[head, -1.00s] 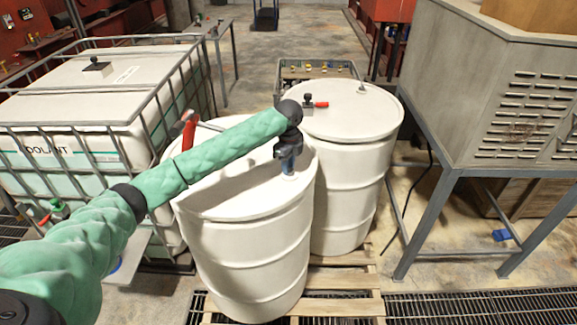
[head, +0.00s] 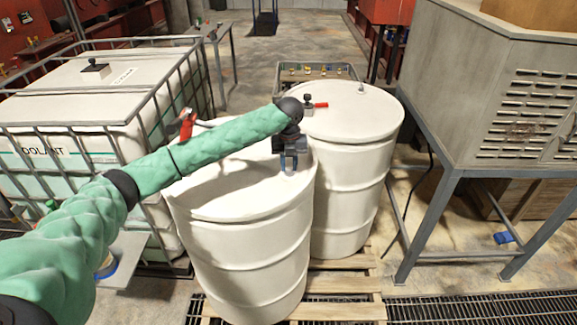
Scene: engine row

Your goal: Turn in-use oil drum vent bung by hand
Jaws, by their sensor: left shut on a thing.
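Two white drums stand on a wooden pallet. The front drum (head: 243,240) is under my left arm, which hides part of its lid. My left gripper (head: 289,163) points down at the right side of that lid and is shut on a small vent bung, which the fingers mostly hide. A red-handled fitting (head: 187,125) stands at the left rim of the front drum's lid. The rear drum (head: 350,185) has a black fitting with a red handle (head: 317,105) on its lid, just beyond my wrist. My right gripper is not in view.
A caged white coolant tank (head: 75,125) stands close on the left. A grey louvred cabinet (head: 490,90) on a metal stand is at the right. The wooden pallet (head: 335,281) shows beside the front drum, with floor grating in front. A crate with coloured items (head: 318,70) is behind.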

